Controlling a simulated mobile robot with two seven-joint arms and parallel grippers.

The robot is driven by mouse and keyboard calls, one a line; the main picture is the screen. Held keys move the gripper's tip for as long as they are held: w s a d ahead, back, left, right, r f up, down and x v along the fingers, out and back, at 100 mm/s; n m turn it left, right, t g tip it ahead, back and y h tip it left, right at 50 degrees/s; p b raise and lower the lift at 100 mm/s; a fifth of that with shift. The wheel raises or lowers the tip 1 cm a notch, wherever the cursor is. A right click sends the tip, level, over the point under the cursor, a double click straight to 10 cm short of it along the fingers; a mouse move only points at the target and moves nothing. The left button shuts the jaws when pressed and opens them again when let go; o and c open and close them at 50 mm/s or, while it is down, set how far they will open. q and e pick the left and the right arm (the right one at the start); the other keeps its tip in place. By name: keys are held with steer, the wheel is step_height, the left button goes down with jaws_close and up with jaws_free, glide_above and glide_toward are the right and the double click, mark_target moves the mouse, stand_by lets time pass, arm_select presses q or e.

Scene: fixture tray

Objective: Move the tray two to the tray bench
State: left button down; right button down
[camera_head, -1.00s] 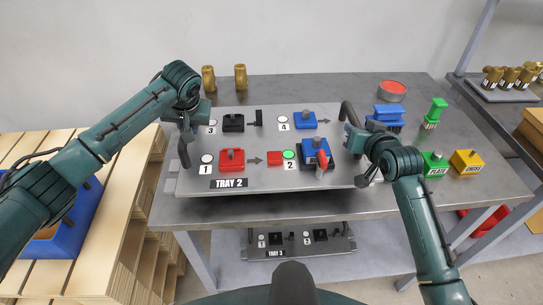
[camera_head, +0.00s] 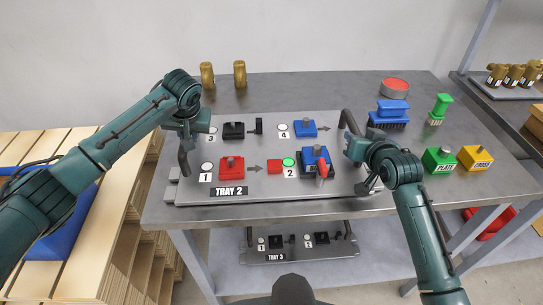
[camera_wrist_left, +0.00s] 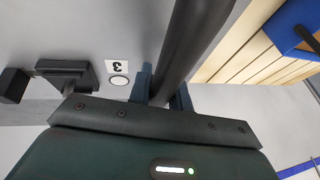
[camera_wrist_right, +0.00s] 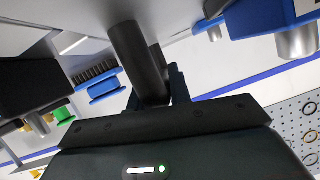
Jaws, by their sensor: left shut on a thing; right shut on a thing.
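Tray two (camera_head: 300,192) is a grey plate labelled TRAY 2, with two dark upright handles. It appears level over the front part of the grey tray bench (camera_head: 300,88); I cannot tell whether it touches the top. It carries black, red and blue fixtures and a red-handled piece at spot 2. My left gripper (camera_head: 186,136) is shut on the left handle (camera_head: 185,161), which also shows in the left wrist view (camera_wrist_left: 192,35). My right gripper (camera_head: 354,143) is shut on the right handle (camera_head: 347,119), also in the right wrist view (camera_wrist_right: 138,60).
Blue (camera_head: 390,113) and green (camera_head: 440,107) brushes, a red round container (camera_head: 394,88), and green (camera_head: 438,160) and yellow (camera_head: 475,158) blocks stand right of the tray. Brass pieces (camera_head: 240,73) stand behind it. Tray 3 (camera_head: 300,246) lies on the shelf below.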

arm_select(q)
steer(key=c, duration=1.7)
jaws_free()
steer(key=shift+f, duration=0.1)
arm_select(e)
steer(key=c, duration=1.7)
jaws_free()
arm_select(q)
steer(key=o, duration=0.3)
steer(key=shift+s, duration=0.15)
arm_select(e)
steer(key=o, duration=0.3)
steer(key=shift+s+r, duration=0.1)
steer(key=shift+s, duration=0.05)
arm_select(q)
steer(key=shift+o, duration=0.6)
arm_select(e)
steer(key=shift+o, duration=0.6)
arm_select(q)
steer(key=shift+r, duration=0.2)
arm_select(e)
steer(key=shift+s, duration=0.15)
steer(key=v, duration=1.1)
steer(key=shift+s+d+r, duration=0.1)
steer(key=shift+s, duration=0.2)
arm_select(q)
steer(key=v, duration=1.1)
steer(key=shift+r, duration=0.35)
